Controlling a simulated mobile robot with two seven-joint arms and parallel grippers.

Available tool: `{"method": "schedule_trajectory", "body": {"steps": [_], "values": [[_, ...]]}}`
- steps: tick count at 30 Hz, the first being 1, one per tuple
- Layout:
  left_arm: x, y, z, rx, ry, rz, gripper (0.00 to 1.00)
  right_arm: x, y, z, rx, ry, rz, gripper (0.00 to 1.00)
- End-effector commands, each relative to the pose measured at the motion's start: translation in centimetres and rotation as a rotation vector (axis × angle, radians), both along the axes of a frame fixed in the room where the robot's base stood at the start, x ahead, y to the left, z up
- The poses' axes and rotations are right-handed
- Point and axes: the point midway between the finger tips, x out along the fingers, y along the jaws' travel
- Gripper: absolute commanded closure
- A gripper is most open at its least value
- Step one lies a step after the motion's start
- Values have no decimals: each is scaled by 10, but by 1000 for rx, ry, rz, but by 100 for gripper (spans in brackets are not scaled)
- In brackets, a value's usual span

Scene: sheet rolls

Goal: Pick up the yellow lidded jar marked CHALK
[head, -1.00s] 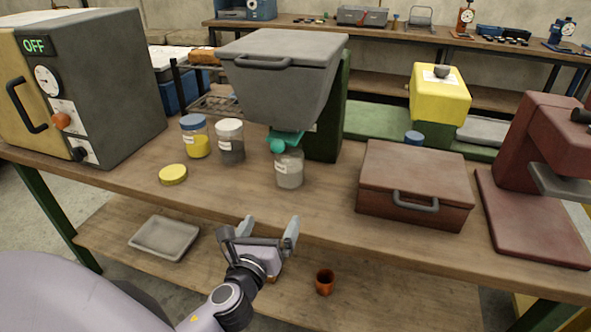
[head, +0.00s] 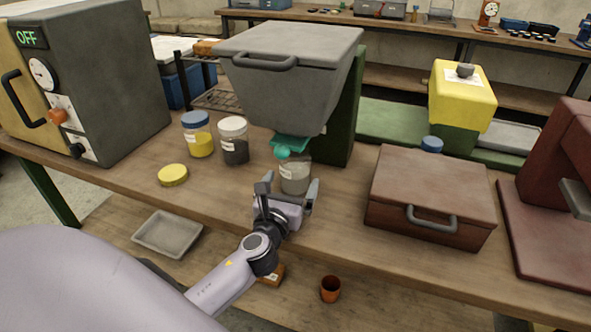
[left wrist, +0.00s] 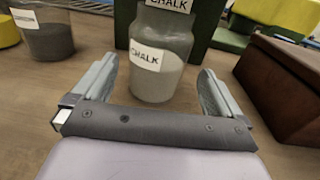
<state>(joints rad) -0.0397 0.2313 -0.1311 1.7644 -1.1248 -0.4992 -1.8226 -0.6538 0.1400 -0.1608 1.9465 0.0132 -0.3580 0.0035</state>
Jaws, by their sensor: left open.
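A clear jar (head: 295,178) with pale grey powder stands on the bench under the teal spout (head: 289,147) of a grey hopper. In the left wrist view the jar (left wrist: 160,80) bears a label reading CHALK. I see no yellow lid on it; its top is partly hidden by the spout. A yellow round lid (head: 173,175) lies flat on the bench to the left. My left gripper (head: 289,186) is open at the jar's near side, its fingers spread to either side of it. In the left wrist view the gripper (left wrist: 157,78) is empty. My right gripper is not in view.
A blue-lidded jar (head: 198,137) and a white-lidded jar (head: 234,142) stand left of the spout. The hopper (head: 290,75) overhangs the jar. A reddish-brown case (head: 430,190) stands to the right. A grey oven-like box (head: 110,85) stands far left.

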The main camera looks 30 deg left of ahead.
Motion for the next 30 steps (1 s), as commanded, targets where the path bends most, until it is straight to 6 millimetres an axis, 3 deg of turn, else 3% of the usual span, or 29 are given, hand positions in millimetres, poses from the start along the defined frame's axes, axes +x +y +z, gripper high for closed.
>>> {"method": "schedule_trajectory", "body": {"steps": [5,15,24,25,30], "values": [[9,4,0,-1,0,0,0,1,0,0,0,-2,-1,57],[48,19,-2,-2,-1,-1,0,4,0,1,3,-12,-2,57],[52,20,-2,-3,1,-2,0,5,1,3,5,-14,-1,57],[52,20,-2,-3,1,-2,3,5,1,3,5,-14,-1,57],[52,20,-2,-2,2,-2,57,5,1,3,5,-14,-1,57]]}}
